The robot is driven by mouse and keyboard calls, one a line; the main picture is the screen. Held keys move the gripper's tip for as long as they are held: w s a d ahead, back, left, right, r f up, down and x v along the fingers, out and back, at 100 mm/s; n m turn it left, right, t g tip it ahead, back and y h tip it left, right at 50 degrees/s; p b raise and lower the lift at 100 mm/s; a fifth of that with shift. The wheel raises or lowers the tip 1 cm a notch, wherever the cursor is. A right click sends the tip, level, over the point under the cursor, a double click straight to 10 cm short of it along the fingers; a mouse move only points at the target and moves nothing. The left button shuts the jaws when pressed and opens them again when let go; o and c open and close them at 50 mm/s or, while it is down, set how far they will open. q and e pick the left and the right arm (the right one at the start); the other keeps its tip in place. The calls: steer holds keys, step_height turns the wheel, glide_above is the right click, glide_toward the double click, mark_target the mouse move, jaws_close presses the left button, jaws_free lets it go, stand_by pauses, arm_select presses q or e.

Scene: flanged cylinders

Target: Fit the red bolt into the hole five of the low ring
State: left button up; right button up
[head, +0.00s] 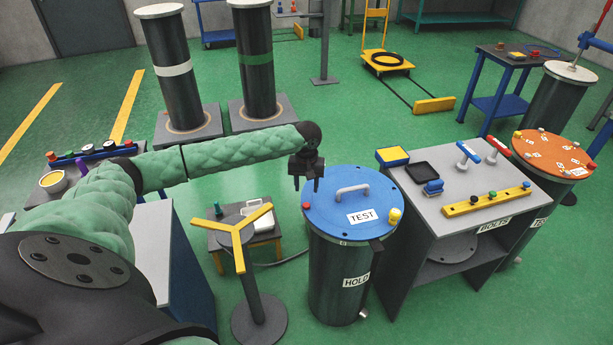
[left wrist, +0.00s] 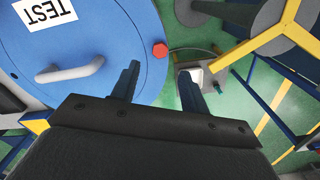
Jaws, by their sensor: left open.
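A red hexagonal bolt head (head: 306,205) sits at the left edge of the blue lid (head: 328,192) marked TEST. In the left wrist view the red bolt head (left wrist: 160,49) shows at the lid's rim, beyond the gap between my fingers. My left gripper (head: 306,186) points down, open and empty, above and apart from the bolt. An orange disc (head: 548,158) with white marks and several small heads around it tops a dark cylinder at the right. I cannot tell which part is the low ring or see hole five. My right gripper is not in view.
The lid bears a grey handle (head: 352,189) and a yellow bolt (head: 395,213). A grey bench (head: 440,190) marked BOLTS, holding tools and a yellow rack (head: 487,202), stands between the cylinders. A yellow three-armed stand (head: 236,232) is left of the blue lid.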

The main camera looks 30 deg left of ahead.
arm_select(q)
step_height(320, 180, up, 7)
steer(key=b, duration=0.2)
steer(key=shift+f, duration=0.2)
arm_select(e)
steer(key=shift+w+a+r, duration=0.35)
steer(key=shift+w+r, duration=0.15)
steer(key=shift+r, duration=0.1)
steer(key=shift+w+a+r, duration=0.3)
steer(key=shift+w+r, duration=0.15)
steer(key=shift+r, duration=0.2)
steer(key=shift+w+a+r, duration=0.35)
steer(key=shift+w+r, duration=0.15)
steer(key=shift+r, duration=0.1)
